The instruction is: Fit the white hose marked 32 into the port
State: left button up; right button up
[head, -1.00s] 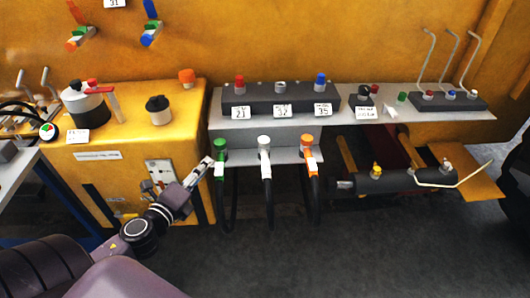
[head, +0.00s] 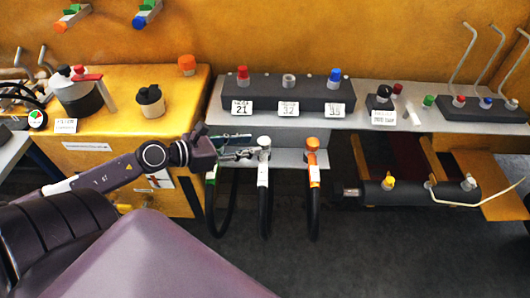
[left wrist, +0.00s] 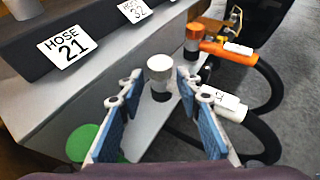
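The white hose (head: 263,172) hangs at the middle of the grey bracket, its white cap (head: 264,142) up and its black tube running down. In the left wrist view its cap (left wrist: 160,68) is between and just beyond the blue-padded fingers. My left gripper (head: 246,149) is open beside the cap, reaching from the left; I cannot tell whether a finger touches it. The port marked 32 (head: 288,80) is the middle one on the dark block, between a red-capped port marked 21 (head: 242,75) and a blue-capped one (head: 334,76). My right gripper is not in view.
A green-topped hose (head: 211,178) hangs left, partly behind my left gripper. An orange hose (head: 313,160) hangs close on the right. The dark block (head: 262,92) stands on the grey shelf just behind. A dark cylinder (head: 410,192) lies farther right. Floor below is clear.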

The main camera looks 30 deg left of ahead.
aim_at(263, 141)
pick_arm(q)
jog(key=shift+w, duration=0.1)
jog(key=shift+w+d+f, duration=0.1)
jog(key=shift+w+d, duration=0.05)
jog(key=shift+w, duration=0.1)
jog(key=shift+p+x, duration=0.4)
jog(key=shift+x, duration=1.3)
jog(key=shift+p+x, duration=0.35)
jog(key=shift+x, duration=0.45)
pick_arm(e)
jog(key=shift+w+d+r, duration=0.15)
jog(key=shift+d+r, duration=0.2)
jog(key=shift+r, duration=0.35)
pick_arm(q)
jog(key=shift+c, duration=1.2)
grip_shut()
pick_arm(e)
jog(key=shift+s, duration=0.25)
